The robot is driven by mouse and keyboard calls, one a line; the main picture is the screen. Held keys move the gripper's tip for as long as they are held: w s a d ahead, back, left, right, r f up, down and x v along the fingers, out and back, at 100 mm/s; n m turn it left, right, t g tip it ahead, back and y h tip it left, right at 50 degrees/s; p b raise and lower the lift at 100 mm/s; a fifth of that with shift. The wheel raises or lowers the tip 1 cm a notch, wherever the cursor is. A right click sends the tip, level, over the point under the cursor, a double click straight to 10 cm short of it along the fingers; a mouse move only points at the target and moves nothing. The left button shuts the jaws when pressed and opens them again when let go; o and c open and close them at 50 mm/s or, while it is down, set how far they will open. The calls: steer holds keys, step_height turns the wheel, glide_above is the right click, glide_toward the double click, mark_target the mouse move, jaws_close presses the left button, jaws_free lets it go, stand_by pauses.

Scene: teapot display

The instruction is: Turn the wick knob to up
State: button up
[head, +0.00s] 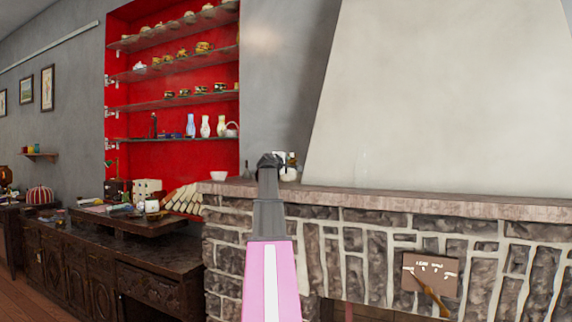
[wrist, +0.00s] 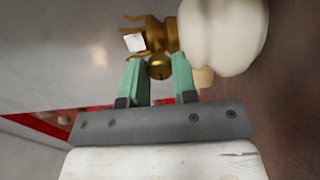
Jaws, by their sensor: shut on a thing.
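The lamp lies sideways in the turned wrist view, with a rounded white body (wrist: 225,35) and a brass burner (wrist: 158,32). The wick knob (wrist: 158,68) is a small round brass disc on the burner's side. My gripper (wrist: 157,62) has its two green fingers on either side of the knob and is shut on it. In the head view my gripper (head: 270,160) is dark and small at the end of my arm, above the stone mantel. Part of the lamp's white body (head: 289,175) shows just right of it; my gripper hides the rest.
The stone mantel (head: 420,203) runs to the right with much bare top. Red shelves (head: 172,120) with pottery and a wooden cabinet (head: 100,250) are at left.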

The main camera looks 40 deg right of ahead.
stand_by(0.3)
steer(key=o, duration=0.9)
steer(key=v, duration=1.1)
steer(key=shift+d, duration=0.1)
